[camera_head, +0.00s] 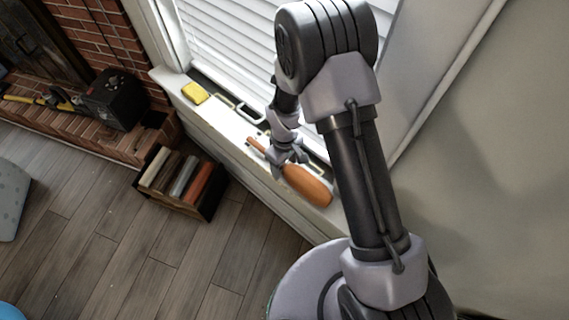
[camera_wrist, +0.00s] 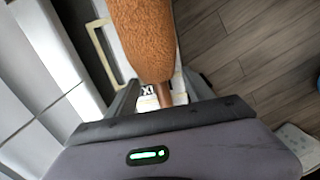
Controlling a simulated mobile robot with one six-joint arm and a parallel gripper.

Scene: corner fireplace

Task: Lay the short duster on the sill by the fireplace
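The short duster (camera_head: 307,185), with an orange-brown fluffy head and a thin brown handle, is at the near end of the white sill (camera_head: 228,124) under the window. I cannot tell whether it rests on the sill or is just above it. My gripper (camera_head: 288,158) is over the duster where the handle meets the head, hiding part of it. In the wrist view, the duster's head (camera_wrist: 145,40) fills the top middle and its handle runs down between my two fingers (camera_wrist: 162,92). The fingers are apart, with gaps showing beside the handle.
A yellow sponge (camera_head: 195,92) lies at the sill's far end. Pale window handles (camera_head: 250,112) stand along the sill's back. A crate of books (camera_head: 180,182) is on the floor below. A black box (camera_head: 112,98) sits on the brick hearth (camera_head: 120,142). The wooden floor is mostly clear.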

